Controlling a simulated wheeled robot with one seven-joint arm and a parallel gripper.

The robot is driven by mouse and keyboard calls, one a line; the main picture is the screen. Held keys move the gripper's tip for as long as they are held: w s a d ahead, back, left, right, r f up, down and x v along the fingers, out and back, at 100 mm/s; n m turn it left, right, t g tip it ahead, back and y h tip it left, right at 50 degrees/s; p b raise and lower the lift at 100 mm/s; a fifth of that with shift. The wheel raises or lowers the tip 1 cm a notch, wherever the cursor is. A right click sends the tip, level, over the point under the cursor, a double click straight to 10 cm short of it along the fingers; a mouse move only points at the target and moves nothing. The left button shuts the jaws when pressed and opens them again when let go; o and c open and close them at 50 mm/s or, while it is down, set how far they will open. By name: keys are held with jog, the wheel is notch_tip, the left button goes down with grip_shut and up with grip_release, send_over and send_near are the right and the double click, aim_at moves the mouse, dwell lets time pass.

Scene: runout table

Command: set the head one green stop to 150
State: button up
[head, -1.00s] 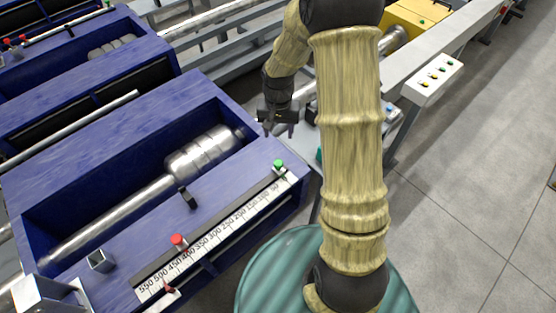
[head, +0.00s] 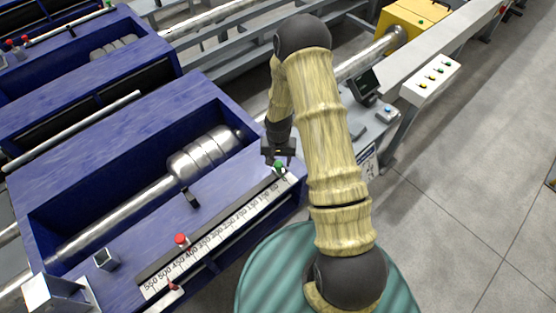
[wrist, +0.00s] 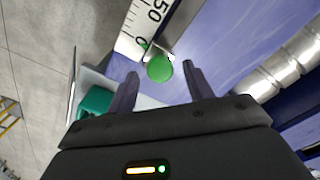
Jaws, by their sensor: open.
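The green stop (head: 280,167) is a round green knob at the low end of the white scale (head: 217,235) on the nearest blue machine. In the wrist view the green stop (wrist: 160,68) shows beside the 0 mark of the scale (wrist: 146,22). My gripper (head: 279,160) is just at the green stop in the head view. In the wrist view my gripper (wrist: 158,82) is open, its two fingers apart, with the knob showing between and slightly beyond the fingertips. I cannot tell whether a finger touches it. The 150 mark lies further along the scale, toward the red stop (head: 181,239).
The blue housing (head: 125,150) holds a metal roller (head: 205,152) in its recess. A small black block (head: 190,198) and a square metal socket (head: 106,259) stand on its top. A control box (head: 431,80) and a dark screen (head: 366,84) are to the right.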

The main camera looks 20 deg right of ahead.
jog(key=shift+f, duration=0.7)
grip_shut()
jog(key=shift+a, duration=0.1)
